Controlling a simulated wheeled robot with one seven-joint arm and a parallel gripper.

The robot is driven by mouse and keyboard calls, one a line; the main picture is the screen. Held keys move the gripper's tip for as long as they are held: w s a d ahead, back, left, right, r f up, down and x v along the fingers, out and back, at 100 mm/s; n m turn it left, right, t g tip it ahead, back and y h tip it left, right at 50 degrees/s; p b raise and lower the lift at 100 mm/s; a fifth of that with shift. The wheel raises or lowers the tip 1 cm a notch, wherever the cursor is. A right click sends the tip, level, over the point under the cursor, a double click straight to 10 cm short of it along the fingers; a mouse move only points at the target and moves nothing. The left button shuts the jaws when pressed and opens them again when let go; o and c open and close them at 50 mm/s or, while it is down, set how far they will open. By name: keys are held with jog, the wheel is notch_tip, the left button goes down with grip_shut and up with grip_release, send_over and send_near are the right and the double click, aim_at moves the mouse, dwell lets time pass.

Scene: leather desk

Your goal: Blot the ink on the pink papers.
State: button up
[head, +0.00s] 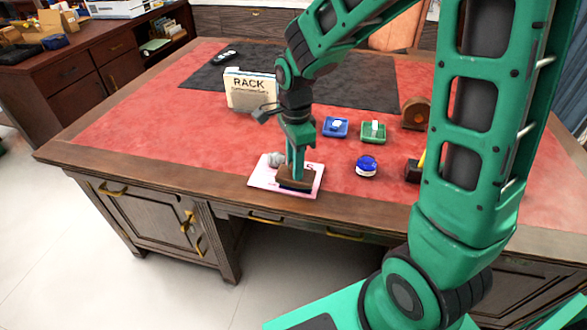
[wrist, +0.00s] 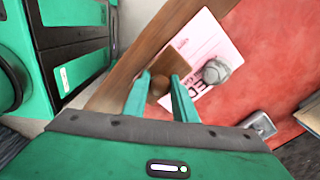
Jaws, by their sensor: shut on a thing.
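A pink paper (head: 262,180) with dark printing lies near the front edge of the desk; it also shows in the wrist view (wrist: 208,42). My gripper (head: 296,172) points down over it and is shut on the knob of a brown wooden blotter (head: 285,183). In the wrist view the fingers (wrist: 162,82) straddle the round knob of the blotter (wrist: 181,68). The blotter is on or just above the paper; I cannot tell if it touches. It hides part of the paper, so any ink beneath is hidden. A grey knobbed weight (head: 275,158) sits on the paper beside the blotter.
A white rack marked RACK (head: 250,92) stands behind. A blue tray (head: 336,128), a green tray (head: 373,133) and a blue ink pot (head: 366,166) are right of my gripper. A brown rounded wooden object (head: 415,115) stands farther right. The red desktop left of the paper is clear.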

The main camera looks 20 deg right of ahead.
jog(key=shift+r, duration=2.6)
jog(key=shift+f, duration=3.55)
jog(key=shift+f, duration=0.5)
